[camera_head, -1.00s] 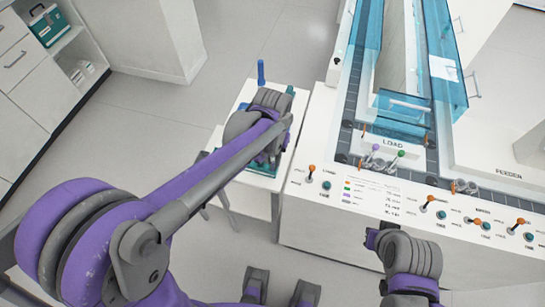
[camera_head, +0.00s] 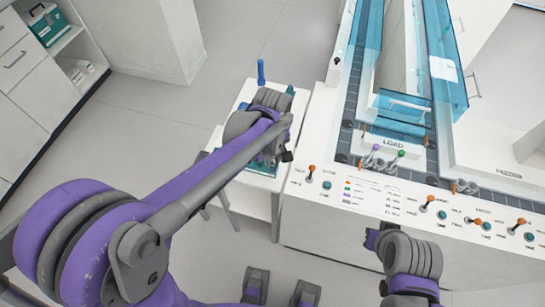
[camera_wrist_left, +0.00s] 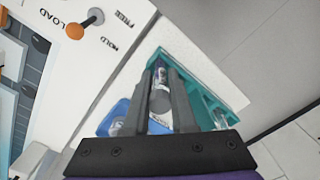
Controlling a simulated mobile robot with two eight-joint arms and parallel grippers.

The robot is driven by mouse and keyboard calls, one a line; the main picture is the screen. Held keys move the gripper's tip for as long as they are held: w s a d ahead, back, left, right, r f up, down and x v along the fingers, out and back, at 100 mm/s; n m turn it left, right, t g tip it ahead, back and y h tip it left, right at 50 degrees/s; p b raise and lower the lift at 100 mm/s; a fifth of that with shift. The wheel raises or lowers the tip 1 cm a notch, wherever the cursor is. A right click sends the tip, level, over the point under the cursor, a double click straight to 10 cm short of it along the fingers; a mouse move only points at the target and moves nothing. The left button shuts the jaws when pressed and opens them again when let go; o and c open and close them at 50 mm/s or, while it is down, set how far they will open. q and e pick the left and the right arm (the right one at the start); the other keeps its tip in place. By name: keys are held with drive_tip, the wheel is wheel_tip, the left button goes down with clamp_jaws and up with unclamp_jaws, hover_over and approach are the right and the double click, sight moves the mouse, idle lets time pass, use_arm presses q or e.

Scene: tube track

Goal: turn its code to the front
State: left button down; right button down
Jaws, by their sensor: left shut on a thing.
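My left gripper (camera_wrist_left: 160,95) is shut on a tube (camera_wrist_left: 160,76) that stands between its two dark fingers in the left wrist view. The tube shows a dark, purplish upper part and a grey and white lower part. Its code cannot be made out. In the head view my left wrist covers the gripper and the tube, above the small white table. My right gripper (camera_head: 373,238) is near the bench's front edge, and its jaws are not clear.
A teal rack (camera_wrist_left: 207,100) and a blue tray-like thing (camera_wrist_left: 113,117) lie below the left gripper. Several capped tubes stand near the sign. Open floor lies left of the table.

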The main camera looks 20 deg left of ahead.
use_arm(q)
drive_tip(key=shift+f, duration=0.1)
drive_tip(key=c, duration=0.7)
unclamp_jaws()
drive_tip(key=shift+o, duration=0.2)
wheel_tip(320, 180, up, 11)
drive_tip(key=shift+f+p, duration=0.1)
drive_tip(key=shift+p, duration=0.4)
